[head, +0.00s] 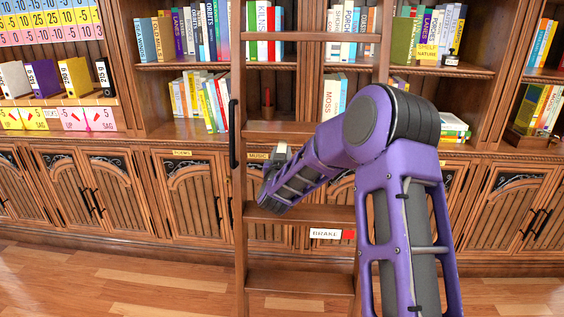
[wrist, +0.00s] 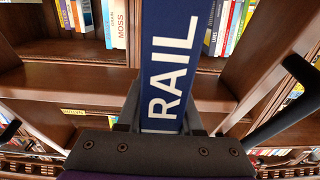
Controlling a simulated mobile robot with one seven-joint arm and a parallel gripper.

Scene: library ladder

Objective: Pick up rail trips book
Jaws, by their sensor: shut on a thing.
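The rail trips book (wrist: 170,65) is dark blue with the white word RAIL on its spine. In the wrist view it stands between the fingers of my gripper (wrist: 161,112), which is shut on it. The upper end of the book runs out of that frame, so the rest of its title is not seen. In the head view my gripper (head: 279,156) is in front of the ladder, just below the shelf edge. My arm covers much of that area, and I cannot make out the book clearly there.
A wooden ladder (head: 240,190) with a black handle (head: 233,133) stands close around my gripper. Behind are shelves of books, including a white MOSS book (head: 331,98), above closed cabinets (head: 190,195). The floor (head: 130,280) at left is clear.

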